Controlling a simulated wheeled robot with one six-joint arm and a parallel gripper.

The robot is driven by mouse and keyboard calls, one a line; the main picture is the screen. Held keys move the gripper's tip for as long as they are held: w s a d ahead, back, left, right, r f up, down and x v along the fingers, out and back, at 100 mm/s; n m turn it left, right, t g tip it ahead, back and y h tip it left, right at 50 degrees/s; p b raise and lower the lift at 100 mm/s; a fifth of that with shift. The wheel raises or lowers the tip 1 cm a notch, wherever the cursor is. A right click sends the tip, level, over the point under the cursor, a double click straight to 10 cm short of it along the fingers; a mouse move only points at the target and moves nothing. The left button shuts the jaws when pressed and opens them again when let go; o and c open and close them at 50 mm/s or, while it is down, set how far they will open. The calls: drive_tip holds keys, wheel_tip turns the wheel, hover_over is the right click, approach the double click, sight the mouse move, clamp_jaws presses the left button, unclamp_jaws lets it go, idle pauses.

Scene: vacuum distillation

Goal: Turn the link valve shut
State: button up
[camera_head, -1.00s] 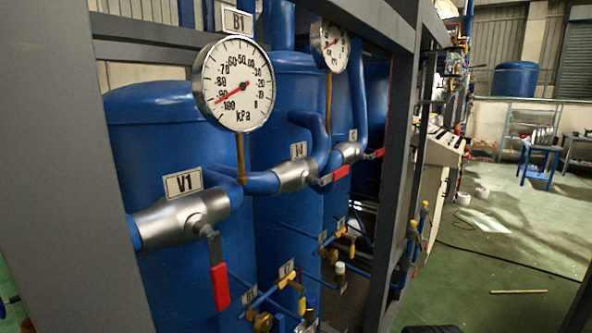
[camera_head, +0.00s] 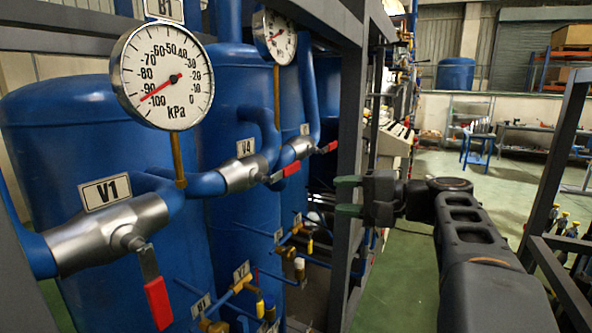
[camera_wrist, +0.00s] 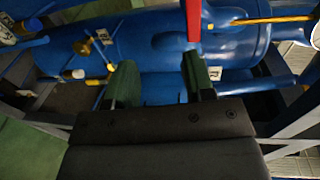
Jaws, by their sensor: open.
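Several silver valves with red-tipped levers sit on the blue pipework in the head view; no label says which is the link valve. The valve labelled V1 (camera_head: 110,232) is nearest, its lever (camera_head: 158,302) hanging down, tilted across its pipe. The valve labelled V4 (camera_head: 243,173) is farther back, its lever (camera_head: 290,170) pointing right, roughly along the pipe. A third valve (camera_head: 301,146) is behind it. My gripper (camera_head: 348,196) is open and empty, right of these valves. In the wrist view its green fingers (camera_wrist: 161,78) are apart, with a red lever (camera_wrist: 194,20) beyond the right finger.
Grey frame posts (camera_head: 354,170) stand close to my gripper. A near pressure gauge (camera_head: 162,76) reads about -95 kPa. Smaller yellow-handled valves (camera_head: 242,284) are below. Open green floor (camera_head: 400,285) lies to the right.

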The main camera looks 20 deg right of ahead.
sight(294, 169)
drive_tip(key=shift+t+y, duration=0.5)
drive_tip(key=shift+t, duration=0.2)
drive_tip(key=w+a+r+p, duration=0.1)
drive_tip(key=w+a, duration=0.1)
drive_tip(key=w, duration=0.1)
drive_tip(key=w+a+r+p, duration=0.1)
drive_tip(key=w+a, duration=0.2)
drive_tip(key=w+a+r+p, duration=0.1)
drive_tip(key=w+a, duration=0.1)
drive_tip(key=w, duration=0.1)
drive_tip(key=shift+w+a+r, duration=0.15)
drive_tip(key=shift+w+a, duration=0.05)
drive_tip(key=shift+a, duration=0.05)
clamp_jaws()
